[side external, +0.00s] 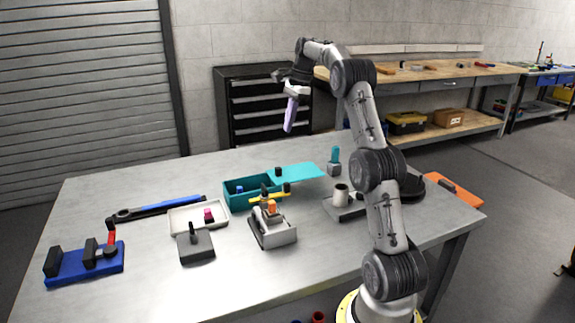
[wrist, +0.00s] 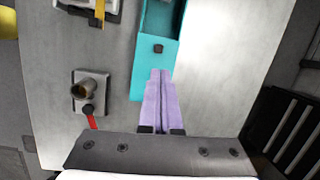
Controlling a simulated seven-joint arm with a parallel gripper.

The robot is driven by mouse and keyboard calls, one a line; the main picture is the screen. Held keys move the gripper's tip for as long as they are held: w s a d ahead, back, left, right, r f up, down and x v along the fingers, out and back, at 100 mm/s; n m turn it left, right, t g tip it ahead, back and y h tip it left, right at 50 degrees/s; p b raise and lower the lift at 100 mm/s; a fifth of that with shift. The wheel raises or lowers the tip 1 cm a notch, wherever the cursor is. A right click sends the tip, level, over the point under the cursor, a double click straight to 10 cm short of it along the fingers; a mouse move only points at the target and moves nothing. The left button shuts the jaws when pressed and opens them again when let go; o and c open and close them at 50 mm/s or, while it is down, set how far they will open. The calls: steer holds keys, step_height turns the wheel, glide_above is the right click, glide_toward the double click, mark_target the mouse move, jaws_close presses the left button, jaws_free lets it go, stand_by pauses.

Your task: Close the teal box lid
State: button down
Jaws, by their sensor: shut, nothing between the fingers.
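The teal box (side external: 252,196) stands near the middle of the table, partly open, with a blue item (side external: 239,188) inside. Its flat teal lid (side external: 303,173) extends to the right, with a small dark knob (side external: 278,171) on it. In the wrist view, the box (wrist: 177,22) is at the top, and the lid (wrist: 142,78) and knob (wrist: 158,48) lie just beyond my fingertips. My gripper (side external: 288,130) has lilac fingers, shut and empty, pointing down well above the table. In the wrist view, my gripper (wrist: 160,72) covers part of the lid.
A device with a yellow handle (side external: 270,228) stands in front of the box. A teal-topped grey block (side external: 335,166) and a cup on a grey base (side external: 342,197) stand to the right. A pale tray (side external: 185,225) and a long blue-black tool (side external: 155,208) lie left.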

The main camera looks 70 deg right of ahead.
steer(key=s+d+f+m, duration=0.1)
steer(key=s+d+f, duration=0.3)
steer(key=f, duration=0.1)
glide_toward(284, 175)
steer(key=f, duration=0.1)
steer(key=s+d+f, duration=0.1)
steer(key=f, duration=0.1)
steer(key=d+f, duration=0.1)
steer(key=f, duration=0.1)
steer(key=shift+s+f, duration=0.25)
steer(key=shift+s, duration=0.15)
steer(key=shift+w+a+f, duration=0.1)
steer(key=shift+w+a, duration=0.7)
steer(key=shift+w, duration=0.05)
steer(key=shift+w+a, duration=0.6)
steer(key=w+a, duration=1.1)
steer(key=shift+w+a, duration=0.2)
